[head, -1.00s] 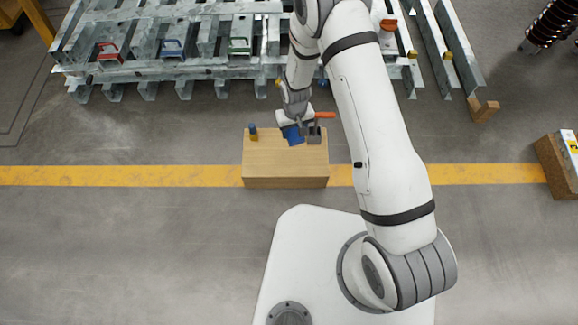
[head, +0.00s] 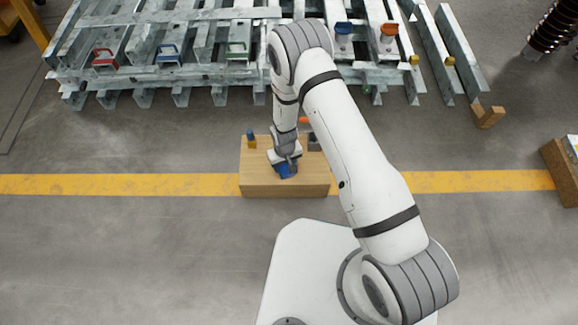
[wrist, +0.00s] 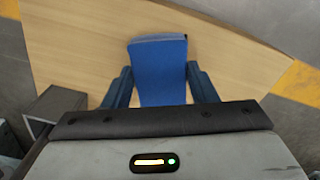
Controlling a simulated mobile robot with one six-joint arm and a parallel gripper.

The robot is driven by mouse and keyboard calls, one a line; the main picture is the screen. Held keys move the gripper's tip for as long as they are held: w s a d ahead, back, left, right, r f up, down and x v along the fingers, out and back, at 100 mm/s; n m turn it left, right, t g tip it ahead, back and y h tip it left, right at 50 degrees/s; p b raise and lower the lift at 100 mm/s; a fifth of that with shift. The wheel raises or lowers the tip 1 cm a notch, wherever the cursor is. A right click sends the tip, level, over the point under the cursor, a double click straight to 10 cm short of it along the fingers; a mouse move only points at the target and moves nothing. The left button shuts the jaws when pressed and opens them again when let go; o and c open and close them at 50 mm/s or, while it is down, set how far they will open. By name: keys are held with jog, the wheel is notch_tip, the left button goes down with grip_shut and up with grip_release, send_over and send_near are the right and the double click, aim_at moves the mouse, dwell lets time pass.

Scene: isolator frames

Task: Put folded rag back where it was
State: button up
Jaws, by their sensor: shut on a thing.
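The folded rag is blue (wrist: 160,70) and shows in the wrist view between the two fingers of my gripper (wrist: 160,88). My gripper is shut on it. In the head view the rag (head: 285,171) is at the front middle of the wooden box top (head: 255,178), below my gripper (head: 287,162). The rag is over or on the wooden top; I cannot tell whether it touches. The gripper body hides the near end of the rag in the wrist view.
A small blue and yellow item (head: 251,139) stands at the box's back left. A grey block (head: 314,142) and an orange item (head: 304,120) are at its back right, partly hidden. Galvanized steel frames (head: 200,60) lie behind. The box's front left is clear.

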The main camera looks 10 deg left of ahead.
jog(key=shift+f, duration=0.2)
jog(key=o, duration=0.9)
